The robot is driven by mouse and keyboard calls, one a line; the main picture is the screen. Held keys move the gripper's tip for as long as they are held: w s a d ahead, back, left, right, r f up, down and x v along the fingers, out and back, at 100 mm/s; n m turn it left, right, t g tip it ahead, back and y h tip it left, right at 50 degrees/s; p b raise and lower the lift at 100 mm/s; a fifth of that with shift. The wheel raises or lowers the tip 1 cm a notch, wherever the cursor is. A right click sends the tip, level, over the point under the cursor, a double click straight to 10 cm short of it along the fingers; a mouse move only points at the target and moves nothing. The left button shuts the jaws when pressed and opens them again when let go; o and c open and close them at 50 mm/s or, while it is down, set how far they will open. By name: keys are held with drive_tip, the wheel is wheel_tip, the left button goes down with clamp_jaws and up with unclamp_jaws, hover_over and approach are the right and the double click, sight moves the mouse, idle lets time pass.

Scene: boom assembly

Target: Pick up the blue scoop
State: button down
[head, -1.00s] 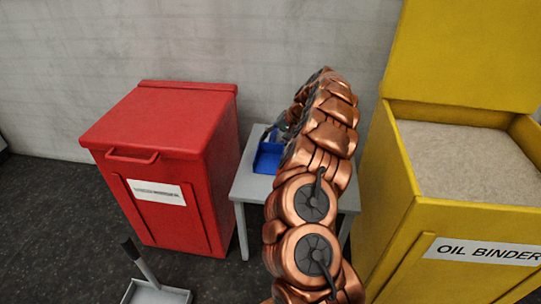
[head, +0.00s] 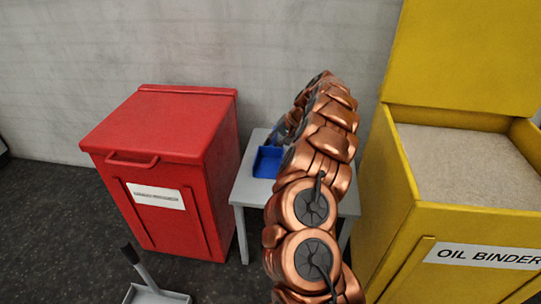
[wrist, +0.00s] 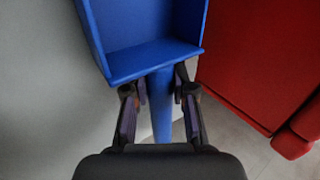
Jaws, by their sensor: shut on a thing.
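The blue scoop (head: 267,162) is over the small grey table in the head view, partly hidden behind my copper-coloured arm. In the wrist view the scoop's tray (wrist: 150,40) fills the top middle, with its handle (wrist: 161,105) running down towards me. My gripper (wrist: 160,92) has its two fingers on either side of the handle, just below the tray, and is shut on it. In the head view my gripper is mostly hidden by the arm. I cannot tell whether the scoop touches the tabletop.
A small grey table (head: 250,192) stands between a closed red bin (head: 160,170) on the left and an open yellow oil binder box (head: 470,225) on the right. A grey dustpan with a dark upright handle (head: 150,290) is on the floor in front. A wall is behind.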

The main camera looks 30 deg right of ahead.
sight(273, 144)
drive_tip(key=shift+r, duration=0.1)
wheel_tip(273, 144, up, 4)
drive_tip(key=shift+f+p, duration=0.2)
drive_tip(key=shift+p, duration=0.9)
drive_tip(key=shift+s+a, duration=0.1)
drive_tip(key=shift+s, duration=0.4)
drive_tip(key=shift+s+a+r+p, duration=0.2)
drive_tip(key=shift+s+a+p, duration=0.5)
drive_tip(key=shift+s, duration=1.7)
drive_tip(key=shift+s+a+r+p, duration=0.25)
drive_tip(key=shift+s+a+p, duration=0.4)
drive_tip(key=shift+s, duration=1.8)
drive_tip(key=shift+s+a+r+p, duration=0.2)
drive_tip(key=shift+s+a+p, duration=0.5)
drive_tip(key=shift+s, duration=1.7)
drive_tip(key=shift+d, duration=0.1)
